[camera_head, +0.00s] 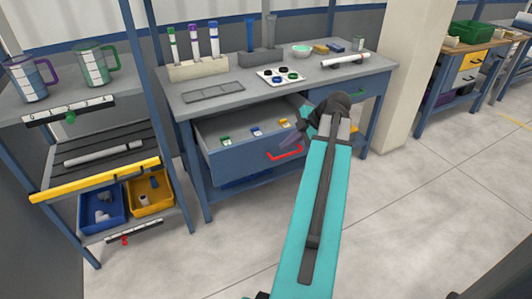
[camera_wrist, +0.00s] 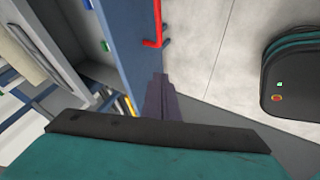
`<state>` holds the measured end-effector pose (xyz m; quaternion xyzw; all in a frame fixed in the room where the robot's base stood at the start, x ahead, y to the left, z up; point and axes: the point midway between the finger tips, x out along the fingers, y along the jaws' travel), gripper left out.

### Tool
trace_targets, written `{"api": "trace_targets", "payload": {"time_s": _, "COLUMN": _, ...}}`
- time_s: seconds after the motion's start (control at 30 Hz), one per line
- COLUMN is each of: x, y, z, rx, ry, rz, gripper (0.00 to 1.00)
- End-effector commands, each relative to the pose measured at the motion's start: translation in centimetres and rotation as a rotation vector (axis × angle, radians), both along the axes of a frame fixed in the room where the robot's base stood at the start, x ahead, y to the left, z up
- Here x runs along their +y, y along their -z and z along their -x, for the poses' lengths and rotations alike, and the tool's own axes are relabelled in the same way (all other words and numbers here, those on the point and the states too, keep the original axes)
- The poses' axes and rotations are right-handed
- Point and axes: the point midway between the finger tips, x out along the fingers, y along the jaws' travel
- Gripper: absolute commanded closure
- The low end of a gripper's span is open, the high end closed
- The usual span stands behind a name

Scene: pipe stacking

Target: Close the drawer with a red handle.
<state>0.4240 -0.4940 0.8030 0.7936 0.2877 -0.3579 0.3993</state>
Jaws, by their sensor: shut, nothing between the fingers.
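The drawer with the red handle (camera_head: 248,164) is pulled out of the blue workbench, showing its grey inside with small green, blue and yellow items. Its red handle (camera_head: 286,153) is on the blue front panel. In the wrist view the handle (camera_wrist: 157,28) is at the top centre beside the drawer front (camera_wrist: 128,45). My gripper (camera_head: 287,137) is shut and empty, near the top edge of the drawer front by the handle. In the wrist view its dark fingertips (camera_wrist: 160,82) are close to the front panel; I cannot tell whether they touch it.
A drawer with a green handle (camera_head: 348,94) is at the bench's right side, partly hidden by my arm. The bench top (camera_head: 240,85) holds a tray and tubes. A shelf (camera_head: 100,155) with bins stands at left. The floor (camera_head: 420,200) at right is clear.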

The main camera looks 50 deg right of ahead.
Motion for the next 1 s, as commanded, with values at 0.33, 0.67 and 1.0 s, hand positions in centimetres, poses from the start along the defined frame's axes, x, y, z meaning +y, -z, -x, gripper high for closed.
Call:
{"api": "trace_targets", "payload": {"time_s": 0.33, "x": 0.1, "y": 0.4, "z": -0.3, "rx": 0.002, "ry": 0.001, "rz": -0.002, "gripper": 1.00}}
{"api": "trace_targets", "payload": {"time_s": 0.67, "x": 0.7, "y": 3.1, "z": -2.1, "rx": 0.003, "ry": 0.000, "rz": -0.004, "gripper": 1.00}}
{"api": "trace_targets", "payload": {"time_s": 1.0, "x": 1.4, "y": 6.8, "z": -4.8, "rx": 0.003, "ry": 0.000, "rz": -0.004, "gripper": 1.00}}
